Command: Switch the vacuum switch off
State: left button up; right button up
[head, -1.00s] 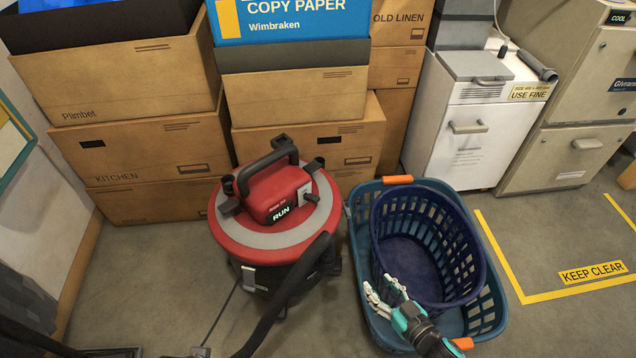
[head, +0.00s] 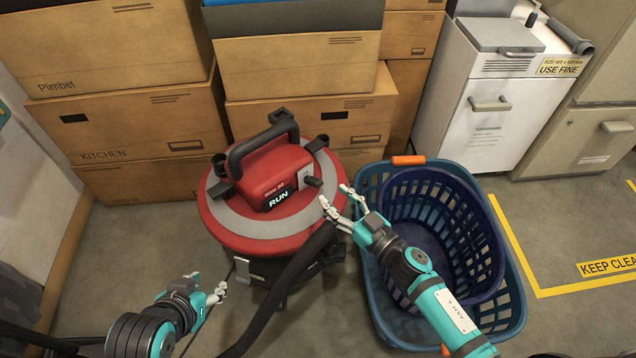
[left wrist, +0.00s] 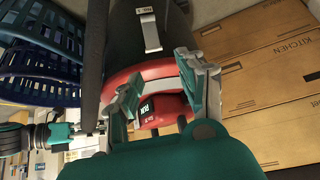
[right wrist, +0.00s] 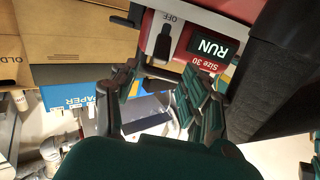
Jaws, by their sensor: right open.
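The vacuum (head: 238,232) is a red-topped canister with a dark handle and hose, and its display reads RUN (head: 278,199). Its vacuum switch (head: 305,180) is a pale plate with a dark lever on the right of the red housing. In the right wrist view the switch (right wrist: 163,42) shows OFF at one end, with the lever at the opposite end. My right gripper (head: 335,196) is open and empty, just right of the switch and apart from it. My left gripper (head: 220,289) is open and empty at the vacuum's lower left; the left wrist view shows its spread fingers (left wrist: 160,95).
Nested blue laundry baskets (head: 513,290) stand right of the vacuum, under my right arm. Stacked cardboard boxes (head: 150,130) stand behind it. The black hose (head: 290,285) curves down its front. A white cabinet (head: 470,120) stands at the back right. Floor marked KEEP CLEAR (head: 610,267) is bare.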

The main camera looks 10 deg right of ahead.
aim_at(320, 185)
jog(key=b+x, duration=0.1)
jog(key=x, duration=0.5)
jog(key=shift+w+a, duration=0.25)
jog(key=shift+w, duration=0.1)
pick_arm(q)
jog(key=w+r+t, duration=0.1)
jog(key=w+d+r+t, duration=0.1)
jog(key=w, duration=0.1)
jog(key=w+r+t, duration=0.1)
jog(key=shift+w+d+r+h, duration=0.1)
jog(key=shift+w+d+h, duration=0.25)
jog(key=shift+d+h, duration=0.05)
pick_arm(e)
grip_shut()
